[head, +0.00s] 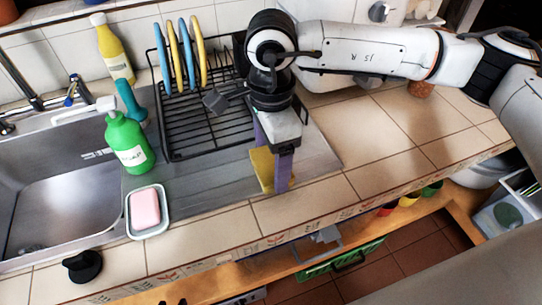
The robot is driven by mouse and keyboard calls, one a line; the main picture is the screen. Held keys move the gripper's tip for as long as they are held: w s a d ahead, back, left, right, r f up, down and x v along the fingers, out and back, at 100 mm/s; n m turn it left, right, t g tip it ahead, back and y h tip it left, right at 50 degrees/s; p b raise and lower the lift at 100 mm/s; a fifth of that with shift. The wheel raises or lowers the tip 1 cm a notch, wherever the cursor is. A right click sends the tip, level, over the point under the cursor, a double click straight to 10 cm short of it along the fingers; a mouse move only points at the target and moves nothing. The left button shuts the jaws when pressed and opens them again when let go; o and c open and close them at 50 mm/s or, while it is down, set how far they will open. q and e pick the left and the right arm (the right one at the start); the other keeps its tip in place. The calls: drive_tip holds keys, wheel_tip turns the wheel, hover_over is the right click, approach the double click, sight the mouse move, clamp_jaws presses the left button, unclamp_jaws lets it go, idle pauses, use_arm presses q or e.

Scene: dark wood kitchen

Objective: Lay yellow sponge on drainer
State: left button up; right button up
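The yellow sponge (261,168) is held on edge between the purple fingers of my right gripper (273,172), which points down. Part of the sponge is hidden by the nearer finger. The drainer (200,137) is a black wire rack on the grey metal sink top, with blue and yellow plates upright at its back left. The sponge is just in front of the drainer's front right corner, over the edge of the metal top. I cannot tell whether it touches the surface. My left gripper is not in view.
A green soap bottle (129,144) and a dish with pink soap (145,212) stand left of the drainer, beside the sink (64,208). A yellow bottle (114,50) is behind. The drainer's front middle looks bare. Tiled counter (372,140) is clear to the right.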

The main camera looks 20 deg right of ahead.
sight(271, 163)
drive_tip(key=o, duration=0.4)
drive_tip(key=shift+r, duration=0.1)
wheel_tip(271, 163, up, 12)
drive_tip(key=shift+r, duration=0.1)
idle(0.4)
